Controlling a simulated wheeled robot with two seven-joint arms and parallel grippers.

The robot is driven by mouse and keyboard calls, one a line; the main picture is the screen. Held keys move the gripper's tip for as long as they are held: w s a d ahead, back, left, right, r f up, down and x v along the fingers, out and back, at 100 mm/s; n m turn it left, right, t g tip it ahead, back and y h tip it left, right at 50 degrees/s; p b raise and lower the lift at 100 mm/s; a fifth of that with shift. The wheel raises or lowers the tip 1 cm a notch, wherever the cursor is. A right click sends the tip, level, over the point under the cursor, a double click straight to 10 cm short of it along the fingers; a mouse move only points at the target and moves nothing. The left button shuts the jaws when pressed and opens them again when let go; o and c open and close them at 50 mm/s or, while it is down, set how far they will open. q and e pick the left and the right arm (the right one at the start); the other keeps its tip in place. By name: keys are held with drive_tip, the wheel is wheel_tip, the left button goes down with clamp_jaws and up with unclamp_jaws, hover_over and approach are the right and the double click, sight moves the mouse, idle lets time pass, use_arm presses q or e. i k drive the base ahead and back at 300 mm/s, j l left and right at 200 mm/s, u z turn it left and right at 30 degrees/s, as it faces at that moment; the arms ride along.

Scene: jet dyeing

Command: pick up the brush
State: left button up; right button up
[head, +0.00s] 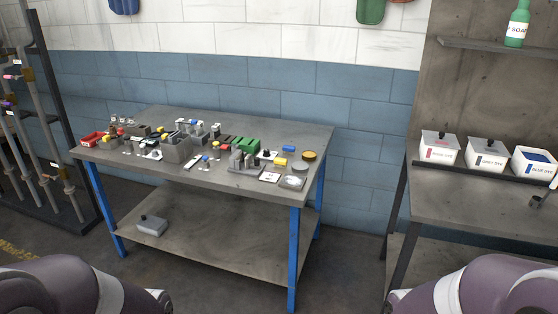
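A worktable (225,195) with blue legs stands ahead at centre-left, its grey top crowded with small items. I cannot pick out the brush for certain among them; the items are too small to tell apart. Parts of both my arms show at the bottom left and bottom right corners, well short of the table. Neither of my grippers is in view, so their state is hidden.
A red tray (92,139), a grey block (176,150) and a green item (246,145) are on the table. A grey box (152,225) is on its lower shelf. At right, dye boxes (439,149) stand on a bench (465,208). Open floor separates table and bench.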

sight(289, 149)
drive_tip(key=i+j+z, duration=0.1)
drive_tip(key=i+l+u, duration=0.1)
drive_tip(key=u, duration=0.3)
drive_tip(key=i+l+u, duration=0.15)
drive_tip(key=i+u, duration=0.25)
drive_tip(key=i+l+u, duration=0.1)
drive_tip(key=u, duration=0.3)
drive_tip(key=i+l+u, duration=0.15)
drive_tip(key=l+u, duration=0.25)
drive_tip(key=i+l, duration=0.15)
drive_tip(key=l, duration=0.3)
drive_tip(key=i+l+u, duration=0.15)
drive_tip(key=l, duration=0.35)
drive_tip(key=i+l, duration=0.1)
drive_tip(key=l, duration=0.4)
drive_tip(key=i+l+u, duration=0.15)
drive_tip(key=l, duration=0.3)
drive_tip(key=i+l, duration=0.1)
drive_tip(key=l, duration=0.4)
drive_tip(key=u, duration=0.05)
